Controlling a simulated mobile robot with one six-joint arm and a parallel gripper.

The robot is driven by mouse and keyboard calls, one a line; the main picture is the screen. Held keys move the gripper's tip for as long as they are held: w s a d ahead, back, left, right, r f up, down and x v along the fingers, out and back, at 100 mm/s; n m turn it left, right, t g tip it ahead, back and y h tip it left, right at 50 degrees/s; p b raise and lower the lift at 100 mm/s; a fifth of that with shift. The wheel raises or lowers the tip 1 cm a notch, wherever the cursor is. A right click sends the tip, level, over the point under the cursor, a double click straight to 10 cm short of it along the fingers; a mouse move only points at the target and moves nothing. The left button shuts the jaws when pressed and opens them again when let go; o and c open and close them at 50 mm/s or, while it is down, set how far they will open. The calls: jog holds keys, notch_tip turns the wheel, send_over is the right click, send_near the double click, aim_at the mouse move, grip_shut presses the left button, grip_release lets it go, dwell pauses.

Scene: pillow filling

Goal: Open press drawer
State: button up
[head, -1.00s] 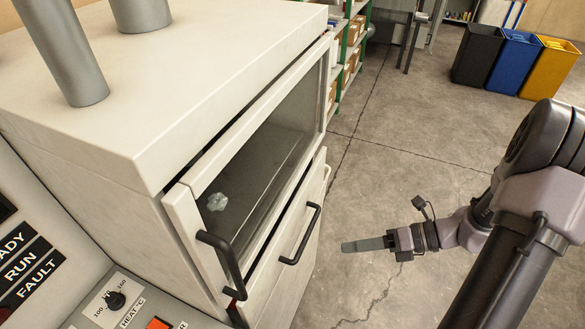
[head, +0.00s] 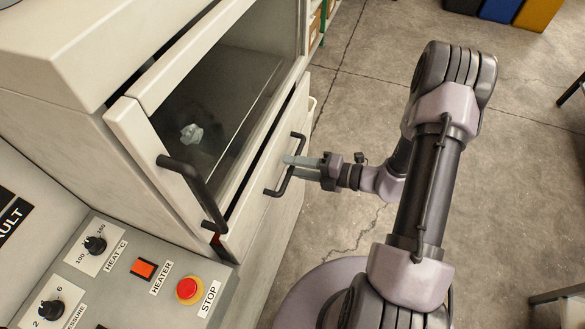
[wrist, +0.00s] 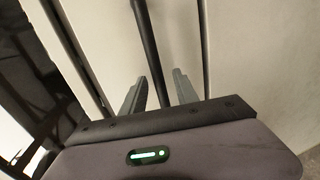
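The press drawer (head: 262,200) is the pale lower front of the press, and it looks shut. Its black bar handle (head: 293,172) stands out from the front; the bar also shows in the wrist view (wrist: 149,40). My gripper (head: 287,162) is at this handle, reaching in from the right. In the wrist view, its two grey fingers (wrist: 161,80) are apart, one on each side of the bar, with gaps showing between the fingers and the bar. Whether the fingertips reach past the bar is hard to tell.
Above the drawer is a windowed door with its own black handle (head: 190,188). A pale crumpled lump (head: 191,133) shows behind the glass. A control panel (head: 125,265) with a red stop button (head: 189,289) is at lower left. The concrete floor (head: 355,110) to the right is open.

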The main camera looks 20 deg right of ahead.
jog(key=shift+w+a, duration=0.3)
jog(key=shift+a, duration=0.05)
grip_shut()
dwell(1.2)
